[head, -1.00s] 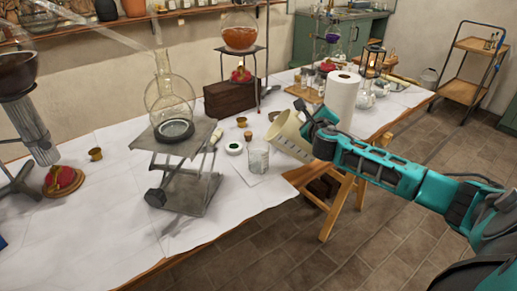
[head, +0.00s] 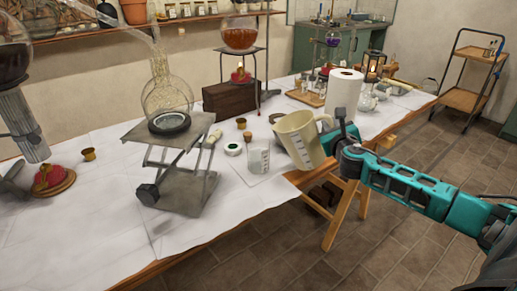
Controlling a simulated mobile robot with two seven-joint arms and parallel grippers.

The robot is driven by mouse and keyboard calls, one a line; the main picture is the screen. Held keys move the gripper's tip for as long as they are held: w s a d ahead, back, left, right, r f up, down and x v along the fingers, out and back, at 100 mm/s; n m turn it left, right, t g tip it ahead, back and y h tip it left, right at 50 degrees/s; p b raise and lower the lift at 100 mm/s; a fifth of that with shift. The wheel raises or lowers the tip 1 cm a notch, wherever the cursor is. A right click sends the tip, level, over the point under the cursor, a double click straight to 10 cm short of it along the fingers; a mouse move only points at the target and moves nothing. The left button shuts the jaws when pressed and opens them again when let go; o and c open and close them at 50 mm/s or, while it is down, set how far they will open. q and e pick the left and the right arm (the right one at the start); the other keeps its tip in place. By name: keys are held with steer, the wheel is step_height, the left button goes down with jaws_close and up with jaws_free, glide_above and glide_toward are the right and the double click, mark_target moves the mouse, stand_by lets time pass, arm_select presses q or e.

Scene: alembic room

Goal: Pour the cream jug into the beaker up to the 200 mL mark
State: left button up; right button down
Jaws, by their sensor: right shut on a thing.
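The cream jug (head: 299,140) has dark marks on its side. My right gripper (head: 338,136) is shut on it at its right side, by the handle. The jug is held near the table's front edge, tilted slightly to the left, with its rim up. The clear glass beaker (head: 258,158) stands upright on the white-covered table, left of the jug and apart from it. Whitish contents show low in the beaker, but I cannot read its level against the marks. My left gripper is not in view.
A lab jack (head: 177,168) bearing a round glass flask (head: 168,92) stands left of the beaker. A paper towel roll (head: 344,92) stands behind the jug.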

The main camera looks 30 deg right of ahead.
steer(key=f+m+b, duration=0.1)
steer(key=b, duration=0.1)
steer(key=f+m+b, duration=0.2)
steer(key=s+d+f+m+t+b, duration=0.1)
steer(key=f+m+b, duration=0.1)
steer(key=b, duration=0.1)
steer(key=shift+d+f, duration=0.1)
steer(key=shift+f, duration=0.05)
stand_by(1.3)
